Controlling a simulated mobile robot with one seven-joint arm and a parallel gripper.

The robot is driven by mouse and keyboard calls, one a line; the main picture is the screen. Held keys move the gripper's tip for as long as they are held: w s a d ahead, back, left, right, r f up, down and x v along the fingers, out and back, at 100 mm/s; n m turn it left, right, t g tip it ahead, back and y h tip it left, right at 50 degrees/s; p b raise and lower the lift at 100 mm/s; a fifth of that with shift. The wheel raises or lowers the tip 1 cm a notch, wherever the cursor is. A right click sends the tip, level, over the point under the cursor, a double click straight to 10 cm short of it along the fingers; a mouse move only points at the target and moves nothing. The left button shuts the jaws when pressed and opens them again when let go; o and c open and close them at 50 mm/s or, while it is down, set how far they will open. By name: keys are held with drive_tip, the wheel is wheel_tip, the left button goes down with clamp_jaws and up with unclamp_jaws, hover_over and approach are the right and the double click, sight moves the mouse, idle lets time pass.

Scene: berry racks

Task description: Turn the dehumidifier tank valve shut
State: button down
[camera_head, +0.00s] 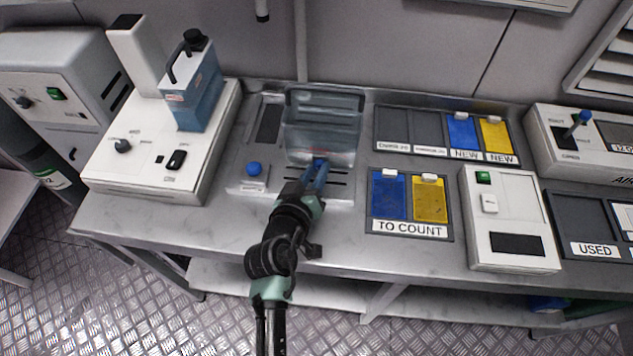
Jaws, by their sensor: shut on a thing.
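The dehumidifier tank (322,122) is a clear, bluish box standing on a low metal unit at the back middle of the bench. A small blue valve (319,162) shows at the foot of its front face. My gripper (318,172) reaches up from the front and is shut on the valve. Its fingers hide most of the valve, so I cannot tell how far it is turned.
A blue knob (254,168) sits left of my gripper on the same unit. A white device with a blue container (194,95) stands to the left. The TO COUNT tray (409,229) with blue and yellow cards lies to the right. The bench front is clear.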

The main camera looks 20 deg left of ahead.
drive_tip(key=n+h+b, duration=0.1)
drive_tip(key=b, duration=0.1)
drive_tip(key=n+t+h+b, duration=0.1)
drive_tip(key=n+b, duration=0.1)
drive_tip(key=shift+a+f+n, duration=0.2)
drive_tip(key=shift+n, duration=0.1)
drive_tip(key=shift+s+b, duration=0.1)
drive_tip(key=shift+b, duration=0.3)
drive_tip(key=c, duration=0.6)
unclamp_jaws()
drive_tip(key=shift+c, duration=0.2)
drive_tip(key=v, duration=1.3)
drive_tip(key=shift+f, duration=0.15)
